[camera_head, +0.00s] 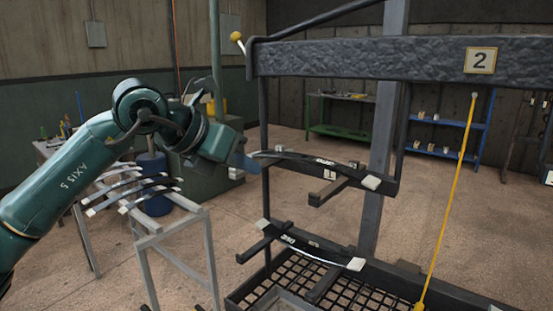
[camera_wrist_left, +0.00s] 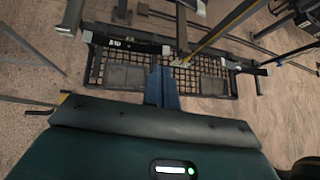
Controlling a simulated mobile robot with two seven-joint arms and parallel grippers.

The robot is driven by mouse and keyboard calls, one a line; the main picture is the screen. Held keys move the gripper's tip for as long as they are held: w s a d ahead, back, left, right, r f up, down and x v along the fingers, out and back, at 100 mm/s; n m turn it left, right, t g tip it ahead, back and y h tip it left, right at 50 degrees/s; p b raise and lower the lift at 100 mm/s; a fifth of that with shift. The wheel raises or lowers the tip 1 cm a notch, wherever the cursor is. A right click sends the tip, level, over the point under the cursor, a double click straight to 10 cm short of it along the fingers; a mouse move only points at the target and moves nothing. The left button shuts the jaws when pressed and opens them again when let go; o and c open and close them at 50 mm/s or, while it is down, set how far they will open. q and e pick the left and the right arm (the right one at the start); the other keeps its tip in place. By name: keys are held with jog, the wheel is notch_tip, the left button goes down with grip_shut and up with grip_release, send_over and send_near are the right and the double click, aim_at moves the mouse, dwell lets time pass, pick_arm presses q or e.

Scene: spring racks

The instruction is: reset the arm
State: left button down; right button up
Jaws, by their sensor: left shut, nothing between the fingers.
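My left arm comes in from the left, and its blue gripper (camera_head: 243,164) is shut and empty. In the head view it is beside the left end of the upper leaf spring (camera_head: 325,161), which lies on the rack's upper arm; I cannot tell whether they touch. In the left wrist view the gripper fingers (camera_wrist_left: 162,88) are closed together above the rack's mesh base. A lower leaf spring (camera_head: 312,249) lies on the lower arms of the rack. My right gripper is not in view.
A yellow rod (camera_head: 447,205) slants down at the right. A grey stand (camera_head: 180,222) with several leaf springs is at left. Green (camera_head: 340,131) and blue (camera_head: 440,124) shelves stand behind.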

pick_arm(q)
jog(key=s+d+f+n+g+h, duration=0.3)
jog(key=s+d+f+n+h, duration=0.55)
jog(key=h, duration=0.45)
jog(key=a+f+n+t+y+p, duration=0.1)
jog(key=a+f+n+t+y, duration=0.55)
jog(key=f+n, duration=0.4)
jog(key=a+f+n+t+y, duration=0.55)
jog(key=f+n+t, duration=0.25)
jog(key=n, duration=0.6)
jog(key=s+a+f+n+g+y, duration=0.2)
jog(key=s+f+n+g+y, duration=0.1)
jog(key=s+f, duration=0.4)
jog(key=s+a+f+n+g+y, duration=0.3)
jog(key=s+f, duration=0.5)
jog(key=f, duration=0.3)
jog(key=shift+f+n+g, duration=0.25)
jog(key=shift+n+g, duration=0.5)
jog(key=shift+n, duration=0.35)
jog(key=shift+a, duration=0.1)
